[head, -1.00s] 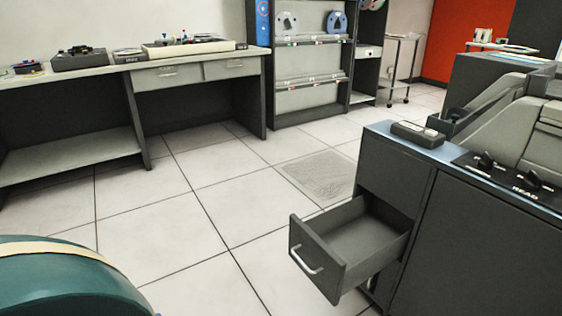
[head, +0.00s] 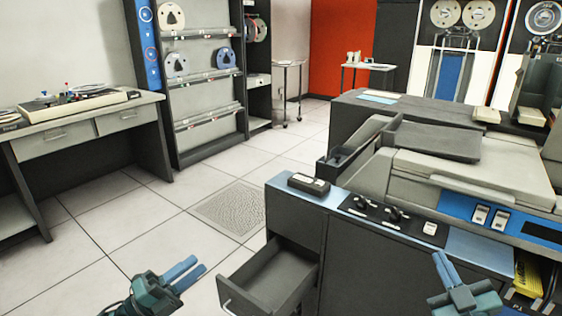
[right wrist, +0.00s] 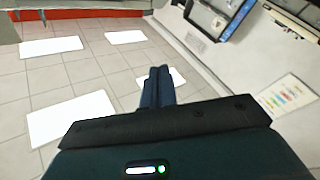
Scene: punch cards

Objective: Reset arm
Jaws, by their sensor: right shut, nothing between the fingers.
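My left gripper (head: 190,269) is at the bottom left of the head view, over the floor and left of the open drawer. Its two blue fingers lie close together, with nothing visible between them. My right gripper (head: 442,262) is at the bottom right of the head view, in front of the grey machine cabinet. It is shut and empty. In the right wrist view its fingers (right wrist: 158,82) are together, with tiled floor behind them.
A drawer (head: 262,278) stands open and looks empty, at the left end of the card machine's cabinet (head: 385,272). A desk (head: 85,125) and a tape shelf (head: 205,90) stand along the wall. Tiled floor (head: 150,215) is clear between desk and cabinet.

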